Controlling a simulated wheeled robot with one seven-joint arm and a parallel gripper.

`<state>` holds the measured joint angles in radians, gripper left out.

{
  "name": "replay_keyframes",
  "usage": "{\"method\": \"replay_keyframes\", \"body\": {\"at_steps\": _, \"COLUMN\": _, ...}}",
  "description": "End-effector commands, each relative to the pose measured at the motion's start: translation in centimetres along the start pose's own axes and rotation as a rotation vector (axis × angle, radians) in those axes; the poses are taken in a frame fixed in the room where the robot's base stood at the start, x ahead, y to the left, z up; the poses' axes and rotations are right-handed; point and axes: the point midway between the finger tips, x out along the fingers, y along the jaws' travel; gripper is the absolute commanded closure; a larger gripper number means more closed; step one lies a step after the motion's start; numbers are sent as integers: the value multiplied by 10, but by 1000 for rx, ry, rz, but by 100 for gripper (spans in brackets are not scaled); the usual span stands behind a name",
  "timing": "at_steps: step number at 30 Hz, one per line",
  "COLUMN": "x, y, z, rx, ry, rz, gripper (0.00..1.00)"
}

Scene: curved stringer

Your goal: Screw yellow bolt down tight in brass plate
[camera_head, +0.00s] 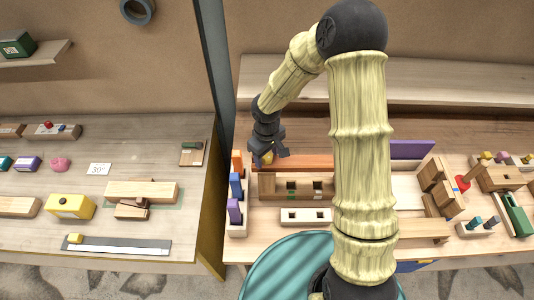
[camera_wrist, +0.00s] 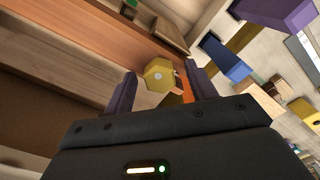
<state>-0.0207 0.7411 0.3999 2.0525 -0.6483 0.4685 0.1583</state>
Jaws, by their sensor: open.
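The yellow bolt (camera_wrist: 159,74) shows its six-sided head with a pale centre dot in the wrist view. It sits between the two dark fingers of my gripper (camera_wrist: 162,88), which are open, with gaps at both sides of the head. In the head view, my gripper (camera_head: 269,154) points down over the left end of the long orange-brown strip (camera_head: 310,162), and the yellow bolt (camera_head: 266,158) shows at its fingertips. I cannot clearly make out a brass plate; the bolt's shank and what lies beneath it are hidden.
A pale rack with orange (camera_head: 237,162), blue (camera_head: 235,184) and purple (camera_head: 233,210) blocks stands close left of my gripper. A wooden block with square holes (camera_head: 297,188) lies in front. A grey post (camera_head: 218,70) rises at the left; my arm hides the bench's middle.

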Motion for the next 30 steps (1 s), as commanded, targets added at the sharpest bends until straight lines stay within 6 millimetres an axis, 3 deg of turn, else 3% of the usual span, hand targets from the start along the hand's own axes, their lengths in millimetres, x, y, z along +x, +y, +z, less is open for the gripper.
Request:
{"method": "replay_keyframes", "body": {"at_steps": 2, "x": 0, "y": 0, "z": 0, "rx": 0, "ry": 0, "rz": 0, "gripper": 44}}
{"method": "replay_keyframes", "body": {"at_steps": 10, "x": 0, "y": 0, "z": 0, "rx": 0, "ry": 0, "rz": 0, "gripper": 97}}
{"method": "replay_keyframes", "body": {"at_steps": 16, "x": 3, "y": 0, "z": 0, "rx": 97, "ry": -1, "rz": 3, "gripper": 97}}
{"method": "replay_keyframes", "body": {"at_steps": 25, "x": 6, "y": -1, "z": -2, "rx": 595, "ry": -4, "rz": 2, "gripper": 97}}
{"method": "replay_keyframes", "body": {"at_steps": 30, "x": 2, "y": -2, "z": -1, "rx": 709, "ry": -9, "rz": 0, "gripper": 97}}
